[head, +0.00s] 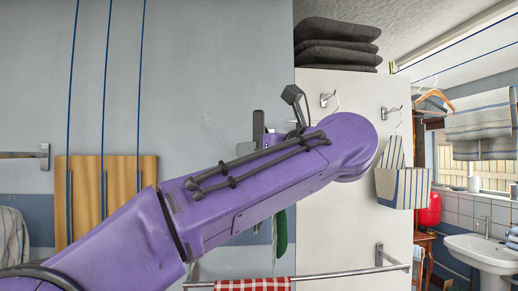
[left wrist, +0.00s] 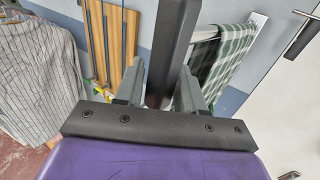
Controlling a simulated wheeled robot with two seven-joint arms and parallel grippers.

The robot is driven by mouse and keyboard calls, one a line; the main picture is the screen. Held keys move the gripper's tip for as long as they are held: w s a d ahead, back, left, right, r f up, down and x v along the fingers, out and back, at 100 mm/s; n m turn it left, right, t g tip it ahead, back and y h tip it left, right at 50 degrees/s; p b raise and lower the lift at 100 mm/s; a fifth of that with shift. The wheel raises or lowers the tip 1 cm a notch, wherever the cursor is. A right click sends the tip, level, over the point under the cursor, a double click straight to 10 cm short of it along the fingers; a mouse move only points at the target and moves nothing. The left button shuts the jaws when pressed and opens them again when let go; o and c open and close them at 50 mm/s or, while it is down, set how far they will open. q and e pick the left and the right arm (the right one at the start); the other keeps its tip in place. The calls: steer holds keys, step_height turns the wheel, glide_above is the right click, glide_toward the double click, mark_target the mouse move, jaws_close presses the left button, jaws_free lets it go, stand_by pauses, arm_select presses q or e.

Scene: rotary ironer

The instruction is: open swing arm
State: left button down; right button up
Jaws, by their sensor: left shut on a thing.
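My left gripper (left wrist: 160,72) has its two grey fingers shut on a dark grey, square-edged bar (left wrist: 174,42) in the left wrist view. The bar stands between the fingers and runs up out of that view. I cannot tell for certain whether it is the swing arm. In the head view my purple left arm crosses the middle and hides much of what is behind it. The left fingers cannot be made out there, and my right gripper is in neither view.
A white panel (head: 345,95) with hooks and folded dark cushions (head: 338,45) on top stands behind my arm. A metal rail (head: 345,273) with a red checked cloth (head: 255,285) runs below. In the left wrist view, a green checked cloth (left wrist: 222,62) hangs close beside the fingers.

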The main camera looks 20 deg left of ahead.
arm_select(q)
steer(key=shift+f, duration=0.1)
steer(key=c, duration=0.9)
jaws_free()
steer(key=shift+s, duration=0.3)
steer(key=shift+d, duration=0.1)
